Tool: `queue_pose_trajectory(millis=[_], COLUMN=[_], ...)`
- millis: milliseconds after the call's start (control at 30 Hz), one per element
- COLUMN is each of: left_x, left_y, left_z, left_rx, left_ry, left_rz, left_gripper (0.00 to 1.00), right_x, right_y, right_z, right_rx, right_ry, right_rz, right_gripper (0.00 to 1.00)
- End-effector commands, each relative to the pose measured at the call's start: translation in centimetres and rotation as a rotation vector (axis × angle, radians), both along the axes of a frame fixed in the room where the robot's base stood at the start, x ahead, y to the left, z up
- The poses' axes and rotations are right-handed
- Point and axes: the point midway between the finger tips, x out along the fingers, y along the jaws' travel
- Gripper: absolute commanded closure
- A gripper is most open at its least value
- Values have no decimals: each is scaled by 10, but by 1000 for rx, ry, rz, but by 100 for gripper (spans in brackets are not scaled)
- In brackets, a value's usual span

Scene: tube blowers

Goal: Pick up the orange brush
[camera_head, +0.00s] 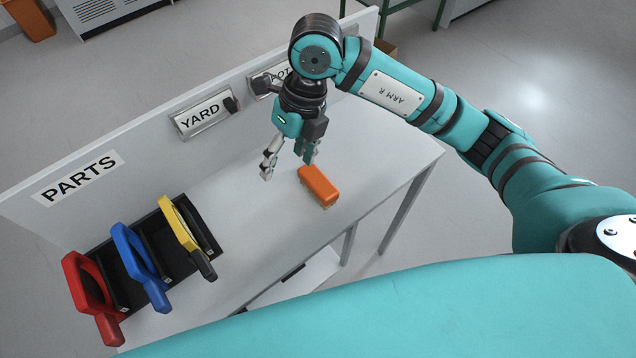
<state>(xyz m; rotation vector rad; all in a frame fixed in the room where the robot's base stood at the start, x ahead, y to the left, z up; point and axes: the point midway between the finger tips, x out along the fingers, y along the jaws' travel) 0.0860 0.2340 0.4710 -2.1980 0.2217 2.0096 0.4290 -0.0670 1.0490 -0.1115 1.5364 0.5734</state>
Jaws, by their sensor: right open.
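An orange brush (319,186) lies on the white table (375,165), with pale bristles just showing along its lower edge. My right gripper (288,172) hangs above the table beside the brush, with its fingers pointing down. The fingers are open and empty. One finger is close to the far end of the brush; I cannot tell if they touch. The other finger is to the left, over bare table. My left gripper is not in view.
Black holders at left carry red (92,300), blue (140,266) and yellow (187,237) handled tools. The tabletop right of the brush is clear.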

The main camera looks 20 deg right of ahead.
Motion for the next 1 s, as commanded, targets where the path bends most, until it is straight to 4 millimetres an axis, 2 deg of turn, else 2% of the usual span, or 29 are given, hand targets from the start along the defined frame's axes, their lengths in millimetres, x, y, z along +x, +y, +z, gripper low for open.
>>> queue_pose_trajectory(millis=[33,100,233,367,700,833,1000], left_x=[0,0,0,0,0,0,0], left_y=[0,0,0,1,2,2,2], left_z=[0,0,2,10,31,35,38], left_rx=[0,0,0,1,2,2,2], left_ry=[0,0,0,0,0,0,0], left_rz=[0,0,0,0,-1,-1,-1], left_gripper=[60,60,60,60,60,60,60], right_x=[10,18,23,22,23,24,25], right_y=[-19,-41,-60,-63,-62,-61,-61], right_z=[2,4,3,-17,-89,-106,-116], right_rx=[-93,-194,-282,-295,-290,-287,-287], right_ry=[-22,-41,-53,-48,-49,-51,-53], right_rz=[-26,-58,-91,-95,-92,-92,-90], right_gripper=[30,30,30,30,30,30,30])
